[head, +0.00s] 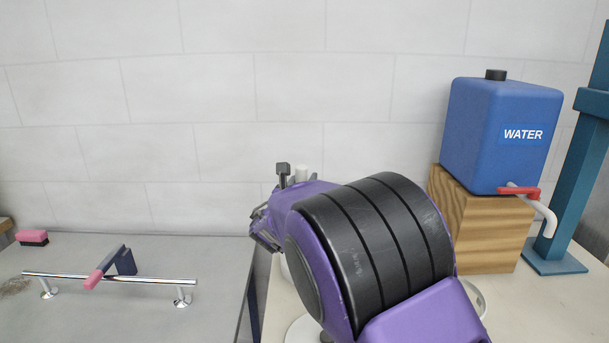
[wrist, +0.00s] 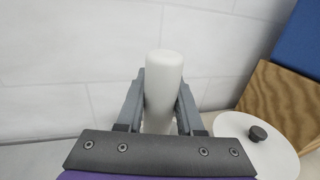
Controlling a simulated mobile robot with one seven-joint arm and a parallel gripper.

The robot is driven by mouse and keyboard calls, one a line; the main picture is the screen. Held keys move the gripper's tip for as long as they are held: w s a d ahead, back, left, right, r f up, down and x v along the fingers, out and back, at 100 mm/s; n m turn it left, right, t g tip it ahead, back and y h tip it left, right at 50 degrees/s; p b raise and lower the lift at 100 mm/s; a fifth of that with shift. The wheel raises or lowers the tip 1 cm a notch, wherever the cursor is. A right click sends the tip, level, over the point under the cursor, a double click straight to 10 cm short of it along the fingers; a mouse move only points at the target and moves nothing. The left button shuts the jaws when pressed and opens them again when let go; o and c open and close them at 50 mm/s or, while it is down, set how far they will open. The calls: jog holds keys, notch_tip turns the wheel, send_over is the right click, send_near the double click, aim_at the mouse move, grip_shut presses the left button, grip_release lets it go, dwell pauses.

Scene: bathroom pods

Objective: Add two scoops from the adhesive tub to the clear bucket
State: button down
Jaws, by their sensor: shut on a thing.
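My gripper (wrist: 162,85) is shut on a white, round-ended cylinder (wrist: 164,62), which looks like a scoop handle. It stands upright between the two grey fingers, and its lower end is hidden by my gripper. Its white top (head: 301,174) also shows in the head view, behind my purple arm. A white round lid with a black knob (wrist: 258,133) lies to the right of my gripper in the wrist view. The adhesive tub and the clear bucket are mostly or wholly hidden behind my arm. A pale curved rim (head: 482,297) shows at the arm's right, but I cannot tell what it belongs to.
A blue water container (head: 495,135) with a red-handled tap stands on a wooden block (head: 480,230) at the right, beside a teal post (head: 572,190). At the left are a chrome rail (head: 120,278), a pink-handled tool (head: 108,266) and a pink-and-black block (head: 32,237). A tiled wall is behind.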

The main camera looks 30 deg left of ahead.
jog(key=shift+f+b, duration=2.6)
jog(key=shift+f, duration=1.15)
jog(key=shift+r, duration=0.1)
notch_tip(320, 180, up, 11)
jog(key=p, duration=0.6)
jog(key=shift+r+p, duration=0.15)
jog(key=shift+p, duration=0.2)
jog(key=shift+s, duration=0.1)
